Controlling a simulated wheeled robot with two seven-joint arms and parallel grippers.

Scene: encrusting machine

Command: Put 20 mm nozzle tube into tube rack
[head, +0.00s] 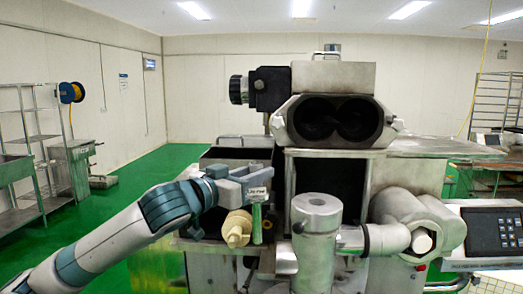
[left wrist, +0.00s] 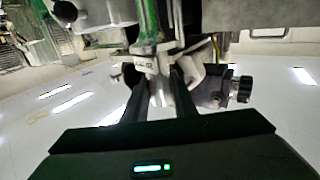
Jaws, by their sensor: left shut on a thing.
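My left gripper (head: 262,178) reaches in from the left and is shut on a green piece with a white labelled top (head: 257,222). The green part hangs down, roughly upright, below the fingers. The left wrist view shows the white top (left wrist: 147,65) at the fingertips (left wrist: 160,82). The label is too small to read, so I cannot tell whether this is the 20 mm nozzle tube. A beige stepped tube-like part (head: 237,228) is just left of the green piece; whether they touch is unclear. I cannot make out a tube rack. My right gripper is not in view.
The metal encrusting machine (head: 335,78) fills the middle, with a vertical cylinder (head: 317,215) right of the held piece. An open box-like hopper (head: 236,155) is behind the gripper. A control panel (head: 490,232) is at the right. Shelves (head: 30,140) stand far left.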

